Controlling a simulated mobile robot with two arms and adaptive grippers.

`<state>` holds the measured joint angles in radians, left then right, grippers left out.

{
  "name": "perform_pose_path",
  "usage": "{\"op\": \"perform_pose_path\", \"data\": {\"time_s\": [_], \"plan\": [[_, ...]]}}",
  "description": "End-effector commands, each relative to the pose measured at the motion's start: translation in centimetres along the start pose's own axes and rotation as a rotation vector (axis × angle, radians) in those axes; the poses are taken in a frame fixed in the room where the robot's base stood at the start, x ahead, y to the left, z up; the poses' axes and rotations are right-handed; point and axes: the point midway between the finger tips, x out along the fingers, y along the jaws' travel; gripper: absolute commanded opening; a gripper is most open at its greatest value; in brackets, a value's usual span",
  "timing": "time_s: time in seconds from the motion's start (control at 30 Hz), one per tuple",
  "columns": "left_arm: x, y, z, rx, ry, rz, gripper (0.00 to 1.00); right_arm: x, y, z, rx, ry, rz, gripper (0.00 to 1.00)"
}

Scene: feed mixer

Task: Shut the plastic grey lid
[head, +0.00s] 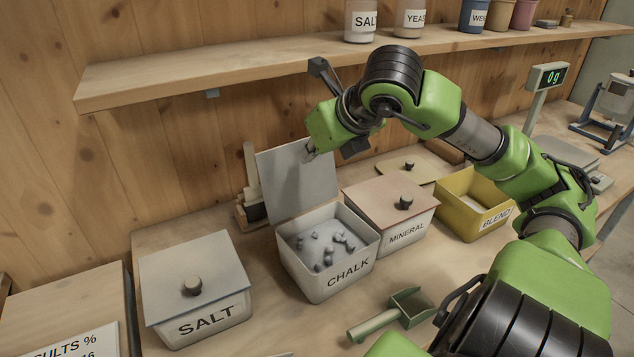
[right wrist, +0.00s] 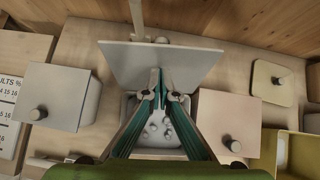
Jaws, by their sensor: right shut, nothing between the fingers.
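The grey lid (head: 300,180) of the CHALK bin (head: 338,272) stands open, tilted up along the bin's back edge. Pale lumps show inside the bin. In the right wrist view the lid (right wrist: 125,62) is a flat grey panel beyond the fingertips, and the bin's open mouth lies below them. My right gripper (head: 312,153) is by the lid's upper right part, above the bin. Its fingers (right wrist: 162,88) are shut and empty. I cannot tell whether they touch the lid. My left gripper is not in view.
The SALT bin (head: 200,312) with a closed grey lid stands left, and the MINERAL bin (head: 412,236) with a pinkish lid right. Beyond is the open yellow BLEND bin (head: 450,222). A green scoop (head: 402,308) lies in front. A wooden shelf (head: 240,72) runs above.

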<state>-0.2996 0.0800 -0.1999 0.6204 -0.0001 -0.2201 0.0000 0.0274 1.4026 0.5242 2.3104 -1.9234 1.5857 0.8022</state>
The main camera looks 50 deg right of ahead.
Motion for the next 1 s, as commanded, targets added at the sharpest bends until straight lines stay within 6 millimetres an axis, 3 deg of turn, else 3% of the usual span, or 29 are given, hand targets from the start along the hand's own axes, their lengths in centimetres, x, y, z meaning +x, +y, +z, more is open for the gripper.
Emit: {"op": "perform_pose_path", "data": {"time_s": [0.27,0.67,1.0], "plan": [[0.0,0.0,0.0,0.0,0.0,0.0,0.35,-0.1,0.0,0.0,0.0,0.0,0.0,0.0],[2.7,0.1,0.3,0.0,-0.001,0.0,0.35,-1.8,0.0,-1.9,0.0,-0.003,0.001,0.0],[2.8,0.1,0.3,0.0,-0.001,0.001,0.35,-2.3,0.0,-2.0,0.0,0.0,0.0,0.0]]}}
